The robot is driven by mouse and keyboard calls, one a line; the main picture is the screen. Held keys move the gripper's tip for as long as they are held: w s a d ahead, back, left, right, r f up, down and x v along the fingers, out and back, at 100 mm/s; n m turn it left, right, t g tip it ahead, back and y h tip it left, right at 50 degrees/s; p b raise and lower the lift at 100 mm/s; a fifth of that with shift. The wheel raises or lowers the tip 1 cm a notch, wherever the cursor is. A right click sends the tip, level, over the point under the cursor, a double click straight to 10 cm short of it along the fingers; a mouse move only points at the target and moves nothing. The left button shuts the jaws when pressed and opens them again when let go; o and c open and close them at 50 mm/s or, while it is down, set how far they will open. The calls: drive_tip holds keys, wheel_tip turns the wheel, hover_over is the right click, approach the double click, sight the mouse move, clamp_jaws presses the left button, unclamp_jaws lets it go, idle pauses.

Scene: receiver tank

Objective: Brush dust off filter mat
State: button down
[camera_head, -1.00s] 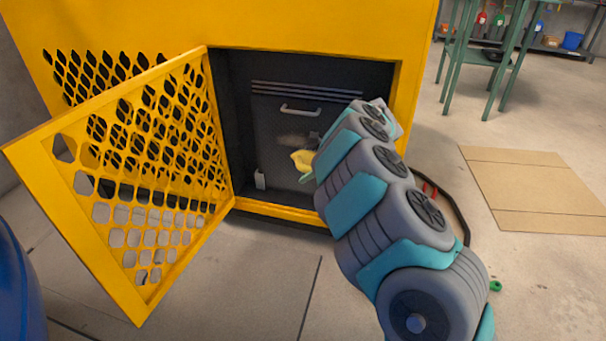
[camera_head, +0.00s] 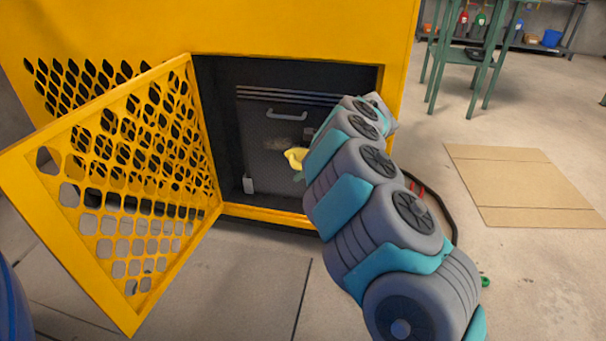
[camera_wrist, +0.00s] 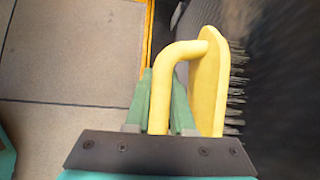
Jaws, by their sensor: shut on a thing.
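A yellow brush (camera_wrist: 207,85) with dark bristles is in my gripper (camera_wrist: 165,105); the green fingers are shut on its curved handle. The bristles face the dark surface at the right of the wrist view, but I cannot tell whether they touch it. In the head view the brush (camera_head: 294,157) is in front of the dark grey filter mat (camera_head: 262,172) inside the yellow cabinet. The mat has a light handle (camera_head: 287,115) at its top and a brownish dust patch (camera_head: 279,143) near its middle. My arm hides the mat's right part.
The perforated yellow door (camera_head: 135,190) stands open at the left. The yellow cabinet frame (camera_head: 400,60) edges the opening at the right. Flat cardboard (camera_head: 520,185) lies on the floor at the right.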

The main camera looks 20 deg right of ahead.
drive_tip(key=w+a+p, duration=0.3)
drive_tip(key=w+a, duration=0.8)
drive_tip(key=a, duration=0.4)
drive_tip(key=shift+w+a+p, duration=0.15)
drive_tip(key=shift+p, duration=0.25)
idle(1.5)
drive_tip(key=s+a+b, duration=0.3)
drive_tip(key=s+b, duration=0.1)
drive_tip(key=s, duration=0.1)
drive_tip(key=shift+a+b, duration=0.3)
drive_tip(key=shift+a, duration=0.05)
idle(0.4)
